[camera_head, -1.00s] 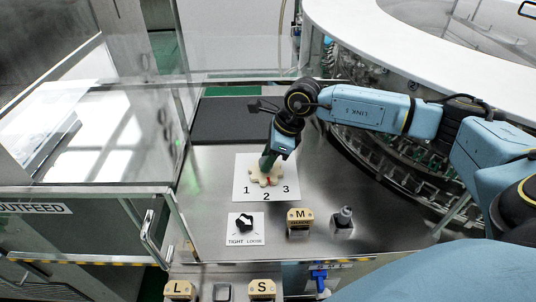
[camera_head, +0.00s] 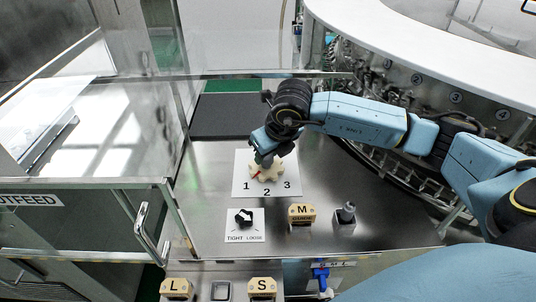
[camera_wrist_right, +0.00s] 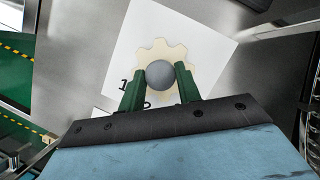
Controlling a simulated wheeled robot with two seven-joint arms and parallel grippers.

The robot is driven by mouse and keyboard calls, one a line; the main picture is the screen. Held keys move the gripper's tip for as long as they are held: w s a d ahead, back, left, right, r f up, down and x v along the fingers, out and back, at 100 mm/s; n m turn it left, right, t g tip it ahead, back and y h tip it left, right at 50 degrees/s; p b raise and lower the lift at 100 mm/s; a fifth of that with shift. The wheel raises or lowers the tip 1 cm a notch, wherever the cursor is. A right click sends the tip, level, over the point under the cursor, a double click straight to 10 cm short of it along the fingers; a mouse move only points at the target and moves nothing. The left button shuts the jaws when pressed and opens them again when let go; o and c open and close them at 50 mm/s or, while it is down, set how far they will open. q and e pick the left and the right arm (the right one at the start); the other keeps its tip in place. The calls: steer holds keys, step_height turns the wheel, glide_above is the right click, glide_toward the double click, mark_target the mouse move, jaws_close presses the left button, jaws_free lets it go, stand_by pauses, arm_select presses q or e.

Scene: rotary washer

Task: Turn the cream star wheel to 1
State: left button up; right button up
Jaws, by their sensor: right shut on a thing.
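The cream star wheel (camera_head: 275,175) lies on a white card marked 1, 2 and 3 (camera_head: 240,165). A red mark (camera_head: 257,174) on the wheel points down and left, towards the number 1 (camera_head: 246,188). In the right wrist view the wheel (camera_wrist_right: 158,49) has a round grey knob (camera_wrist_right: 160,73) at its middle. My right gripper (camera_head: 265,161) comes down over the wheel from above. Its green fingers (camera_wrist_right: 160,84) are shut on the knob, one on each side. The red mark is hidden in the wrist view. My left gripper is out of view.
In front of the card are a tight/loose knob (camera_head: 244,217), a block marked M (camera_head: 302,214) and a small grey-topped post (camera_head: 346,214). Blocks marked L (camera_head: 177,289) and S (camera_head: 262,288) are nearer. A glass guard with a handle (camera_head: 141,228) stands left.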

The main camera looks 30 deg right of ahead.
steer(key=shift+m+h, duration=0.3)
steer(key=shift+m, duration=0.3)
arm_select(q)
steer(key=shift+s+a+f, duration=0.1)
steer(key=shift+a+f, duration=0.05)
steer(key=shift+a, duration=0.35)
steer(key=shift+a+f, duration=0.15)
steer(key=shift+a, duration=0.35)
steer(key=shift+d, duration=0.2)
arm_select(e)
steer(key=o, duration=1)
steer(key=shift+c, duration=0.2)
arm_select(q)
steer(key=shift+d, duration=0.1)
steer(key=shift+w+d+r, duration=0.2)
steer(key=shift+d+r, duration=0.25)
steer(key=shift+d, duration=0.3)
arm_select(e)
steer(key=v, duration=1.3)
steer(key=shift+r, duration=0.25)
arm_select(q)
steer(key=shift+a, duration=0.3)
